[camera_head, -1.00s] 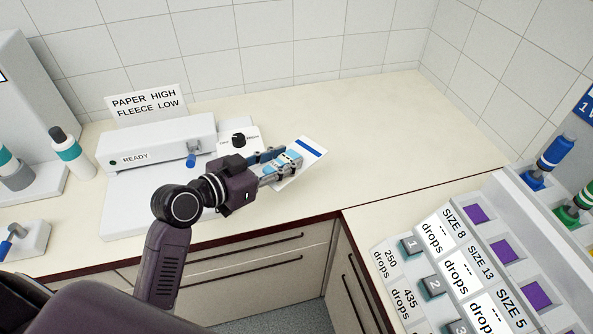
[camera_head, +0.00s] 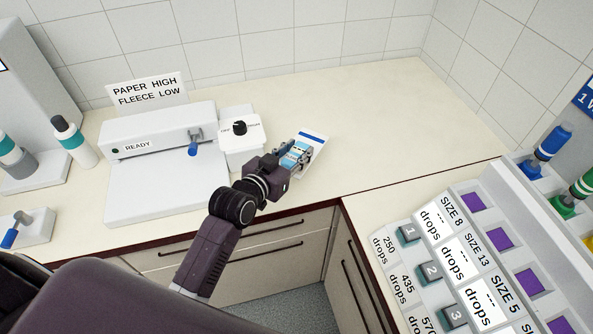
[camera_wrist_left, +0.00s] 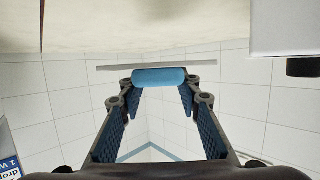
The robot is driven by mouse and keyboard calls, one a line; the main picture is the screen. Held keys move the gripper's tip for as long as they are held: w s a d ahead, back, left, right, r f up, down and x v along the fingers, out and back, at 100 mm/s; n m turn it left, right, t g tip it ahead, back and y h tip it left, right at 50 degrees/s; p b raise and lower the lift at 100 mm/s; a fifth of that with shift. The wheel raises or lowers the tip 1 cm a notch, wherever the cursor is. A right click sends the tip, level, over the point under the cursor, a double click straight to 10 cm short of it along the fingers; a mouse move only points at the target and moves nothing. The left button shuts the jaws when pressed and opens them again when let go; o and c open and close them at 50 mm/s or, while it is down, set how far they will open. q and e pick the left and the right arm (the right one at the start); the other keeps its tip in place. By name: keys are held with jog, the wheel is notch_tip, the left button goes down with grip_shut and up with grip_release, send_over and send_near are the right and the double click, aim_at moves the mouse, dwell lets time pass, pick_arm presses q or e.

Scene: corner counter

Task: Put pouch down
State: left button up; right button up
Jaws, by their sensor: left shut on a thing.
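The pouch (camera_head: 313,138) is white with a dark blue stripe near its far end and a light blue middle. My left gripper (camera_head: 296,153) is shut on its middle, over the counter right of the sealer's control box. In the left wrist view the pouch (camera_wrist_left: 159,77) shows as a blue roll between the fingertips, with a thin grey edge behind it. The counter (camera_head: 390,120) is cream and clear around the pouch. I cannot tell whether the pouch touches it. My right gripper is not in view.
The sealer (camera_head: 165,185) with a READY light and its dial box (camera_head: 240,150) stand just left of the gripper. A sign (camera_head: 146,90) is behind. A grey panel (camera_head: 410,275) with numbered buttons stands front right. Free counter lies to the right and back.

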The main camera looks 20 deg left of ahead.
pick_arm(q)
notch_tip(320, 180, down, 5)
jog(key=shift+f, duration=0.2)
notch_tip(320, 180, down, 4)
jog(key=shift+r, duration=0.15)
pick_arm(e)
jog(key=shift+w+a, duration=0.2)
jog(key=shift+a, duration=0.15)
pick_arm(q)
jog(key=o, duration=1.2)
jog(key=shift+c, duration=0.2)
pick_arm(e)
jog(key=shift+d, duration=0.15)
pick_arm(q)
jog(key=shift+s, duration=0.1)
jog(key=b+v, duration=0.1)
jog(key=v, duration=0.9)
jog(key=shift+s+a+r, duration=0.1)
jog(key=shift+s+a, duration=0.05)
jog(key=shift+s, duration=0.2)
jog(key=shift+s+a+r, duration=0.1)
jog(key=shift+s+r, duration=0.15)
jog(key=shift+s, duration=0.25)
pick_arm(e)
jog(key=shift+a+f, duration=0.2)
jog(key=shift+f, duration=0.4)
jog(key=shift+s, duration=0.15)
